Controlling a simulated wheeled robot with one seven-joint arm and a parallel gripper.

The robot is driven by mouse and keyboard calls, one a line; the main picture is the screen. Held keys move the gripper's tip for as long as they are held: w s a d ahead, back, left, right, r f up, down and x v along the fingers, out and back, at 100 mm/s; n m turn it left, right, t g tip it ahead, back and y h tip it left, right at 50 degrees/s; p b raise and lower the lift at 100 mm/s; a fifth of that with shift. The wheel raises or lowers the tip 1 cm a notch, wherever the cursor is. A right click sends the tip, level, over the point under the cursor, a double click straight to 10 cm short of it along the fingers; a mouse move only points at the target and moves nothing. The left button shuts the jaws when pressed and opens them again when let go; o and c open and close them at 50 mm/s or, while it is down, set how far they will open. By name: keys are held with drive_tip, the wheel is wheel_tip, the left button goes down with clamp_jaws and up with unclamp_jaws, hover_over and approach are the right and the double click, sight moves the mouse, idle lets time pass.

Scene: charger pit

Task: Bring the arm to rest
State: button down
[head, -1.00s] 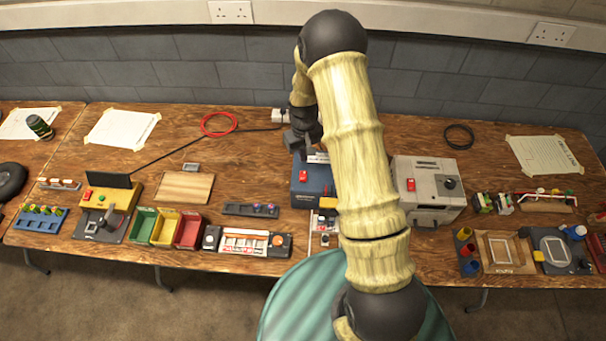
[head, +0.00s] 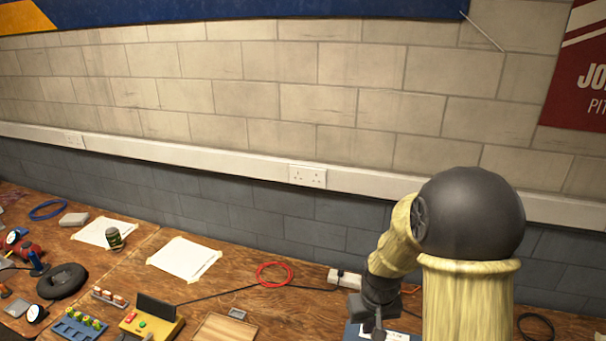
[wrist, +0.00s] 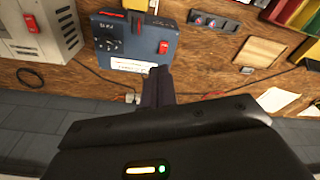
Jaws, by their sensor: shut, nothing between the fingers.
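My gripper (head: 376,325) is low in the head view, at the end of my raised, bent arm, above the back of the workbench. It is shut with nothing held. In the wrist view its dark fingers (wrist: 159,78) show together, in front of the lower edge of a blue box (wrist: 135,42) with a red switch. I cannot tell whether they touch the box. Only a small part of the blue box (head: 352,331) shows in the head view, and my arm hides some of the bench.
A grey box (wrist: 38,32) with a red switch stands beside the blue one. A white socket block (head: 345,277) and a red cable coil (head: 274,274) lie near the wall. A yellow device (head: 150,322) and paper sheets (head: 184,259) are farther left. The air above the bench is clear.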

drive_tip(key=s+r+m+t, duration=0.1)
drive_tip(key=s+r, duration=0.5)
drive_tip(key=s, duration=0.6)
drive_tip(key=shift+r, duration=0.2)
drive_tip(key=shift+w, duration=0.1)
idle(1.7)
